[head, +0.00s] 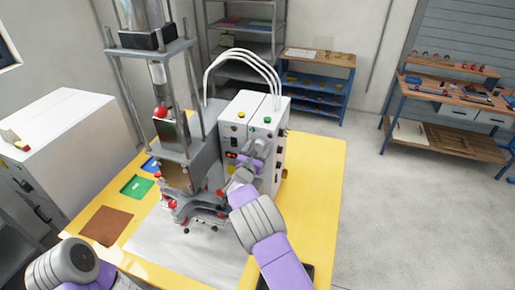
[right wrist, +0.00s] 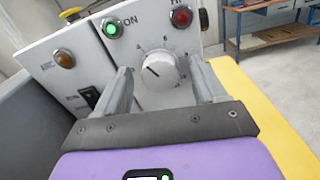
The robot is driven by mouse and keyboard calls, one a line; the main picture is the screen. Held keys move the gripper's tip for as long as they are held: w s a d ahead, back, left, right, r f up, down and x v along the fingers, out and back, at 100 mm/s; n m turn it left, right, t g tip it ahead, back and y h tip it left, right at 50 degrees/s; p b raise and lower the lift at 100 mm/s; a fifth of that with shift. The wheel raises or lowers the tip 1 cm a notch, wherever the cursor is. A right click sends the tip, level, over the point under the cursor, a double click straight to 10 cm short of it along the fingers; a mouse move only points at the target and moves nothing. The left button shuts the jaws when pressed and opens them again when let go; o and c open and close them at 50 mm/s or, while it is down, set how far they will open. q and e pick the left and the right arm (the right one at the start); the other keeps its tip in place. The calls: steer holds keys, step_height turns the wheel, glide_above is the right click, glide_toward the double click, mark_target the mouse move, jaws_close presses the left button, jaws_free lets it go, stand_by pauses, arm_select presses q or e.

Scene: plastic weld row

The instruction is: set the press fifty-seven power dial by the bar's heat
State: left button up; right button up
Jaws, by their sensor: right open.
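The white control box (head: 236,112) of the press stands on the yellow table. In the right wrist view its white round power dial (right wrist: 160,70) faces me, with a short dark pointer mark slanting to the upper left. My right gripper (right wrist: 163,82) is open, with one finger on each side of the dial; I cannot tell whether they touch it. In the head view the right gripper (head: 257,148) covers the dial. The press (head: 180,175) stands left of the box. I cannot make out the bar's heat. My left gripper is out of view; only its arm shows.
A green lamp (right wrist: 112,28) marked ON glows above the dial, beside a dark red lamp (right wrist: 181,16). A green tray (head: 137,187) and a brown mat (head: 106,225) lie left of the press.

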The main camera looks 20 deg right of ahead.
steer(key=shift+w, duration=0.1)
steer(key=shift+c, duration=0.4)
steer(key=c, duration=1)
steer(key=shift+o, duration=0.2)
steer(key=shift+f+b, duration=0.15)
steer(key=shift+b, duration=0.6)
steer(key=m+b, duration=0.2)
steer(key=b, duration=0.3)
steer(key=m+b, duration=0.3)
steer(key=b, duration=0.2)
steer(key=m+b, duration=0.2)
steer(key=b, duration=0.3)
steer(key=shift+d+f+m, duration=0.15)
steer(key=shift+f+m, duration=0.1)
steer(key=shift+m, duration=0.05)
steer(key=m+b, duration=0.6)
steer(key=b, duration=0.4)
steer(key=shift+r+m, duration=0.1)
steer(key=shift+m, duration=0.2)
steer(key=shift+r+m+b, duration=0.1)
steer(key=shift+m+b, duration=0.8)
steer(key=shift+b, duration=0.25)
steer(key=shift+r, duration=0.1)
